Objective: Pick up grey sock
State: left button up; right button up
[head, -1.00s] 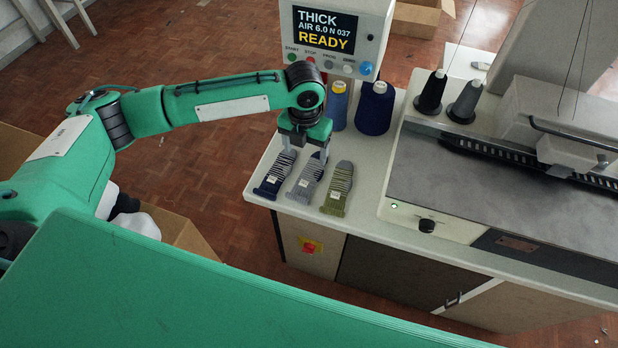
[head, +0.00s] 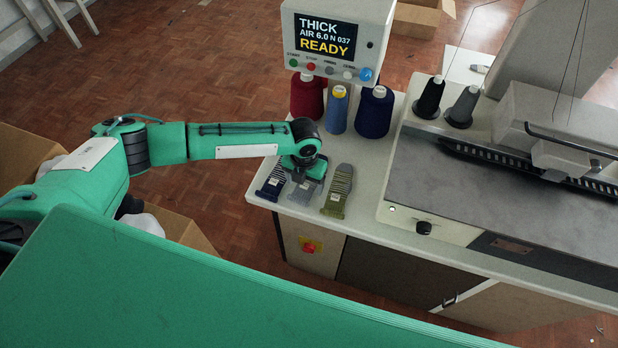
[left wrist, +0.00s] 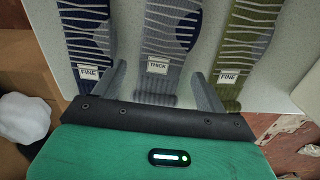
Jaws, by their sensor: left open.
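The grey striped sock (head: 302,191) lies flat on the white counter, between the navy sock (head: 271,184) and the olive sock (head: 338,190). My left gripper (head: 303,178) is over it and hides much of it in the head view. In the left wrist view the grey sock (left wrist: 165,42) bears a tag reading THICK. The navy sock (left wrist: 88,30) and olive sock (left wrist: 246,42) bear tags reading FINE. The open fingers of my left gripper (left wrist: 160,88) stand on either side of the grey sock's cuff end. Contact cannot be told. My right gripper is out of view.
Red (head: 307,97), light blue (head: 338,110) and dark blue (head: 374,112) yarn cones stand behind the socks. A control box (head: 334,45) reads THICK, READY. The knitting machine (head: 480,180) fills the counter's right. The counter's front edge is close to the socks.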

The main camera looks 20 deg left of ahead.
pick_arm(q)
jog(key=shift+f, duration=0.35)
jog(key=c, duration=0.7)
jog(key=shift+r, duration=0.1)
jog(key=shift+c, duration=0.2)
